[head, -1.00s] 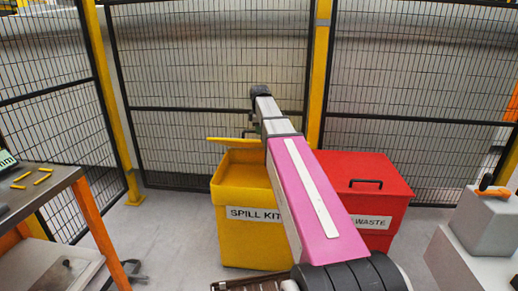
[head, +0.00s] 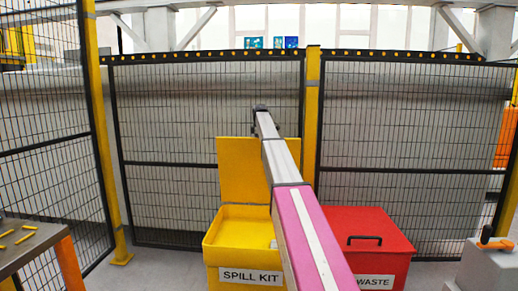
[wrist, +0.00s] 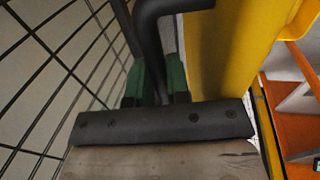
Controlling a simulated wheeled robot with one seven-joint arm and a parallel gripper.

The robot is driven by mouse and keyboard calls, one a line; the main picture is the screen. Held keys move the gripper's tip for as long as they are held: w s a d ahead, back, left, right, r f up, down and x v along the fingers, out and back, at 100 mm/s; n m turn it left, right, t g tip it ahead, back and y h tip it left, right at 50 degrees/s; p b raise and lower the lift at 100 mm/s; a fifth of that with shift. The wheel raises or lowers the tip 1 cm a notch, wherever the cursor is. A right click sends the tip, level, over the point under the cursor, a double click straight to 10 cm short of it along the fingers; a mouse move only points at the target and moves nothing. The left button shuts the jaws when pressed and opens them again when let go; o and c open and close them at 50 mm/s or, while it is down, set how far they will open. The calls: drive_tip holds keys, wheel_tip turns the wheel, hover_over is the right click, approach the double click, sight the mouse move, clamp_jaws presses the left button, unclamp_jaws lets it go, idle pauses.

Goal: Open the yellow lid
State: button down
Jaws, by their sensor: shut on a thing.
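The yellow lid (head: 245,170) of the yellow SPILL KIT bin (head: 230,268) stands about upright at the bin's back edge, and the bin's top is open. The lid's yellow face (wrist: 228,50) also shows at the right of the wrist view. My gripper (wrist: 155,88) has green fingers and is shut on the lid's black handle (wrist: 155,40), which runs down between them. In the head view my arm crosses in front of the lid's right side and hides the handle and fingers.
A red WASTE bin (head: 365,235) with a shut lid stands right of the yellow bin. A mesh fence (head: 180,130) runs close behind both. A workbench (head: 30,255) is at the left, and a grey block (head: 487,262) is at the right.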

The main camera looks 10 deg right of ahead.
drive_tip(key=shift+w+d, duration=0.25)
drive_tip(key=shift+w, duration=0.5)
drive_tip(key=shift+w+d, duration=0.2)
drive_tip(key=shift+w, duration=0.55)
drive_tip(key=shift+w+d, duration=0.25)
drive_tip(key=shift+w, duration=0.5)
drive_tip(key=shift+f, duration=0.1)
drive_tip(key=c, duration=1.1)
unclamp_jaws()
drive_tip(key=shift+f, duration=0.1)
drive_tip(key=shift+s, duration=0.1)
wheel_tip(320, 180, up, 11)
drive_tip(key=s, duration=0.2)
drive_tip(key=shift+a, duration=0.35)
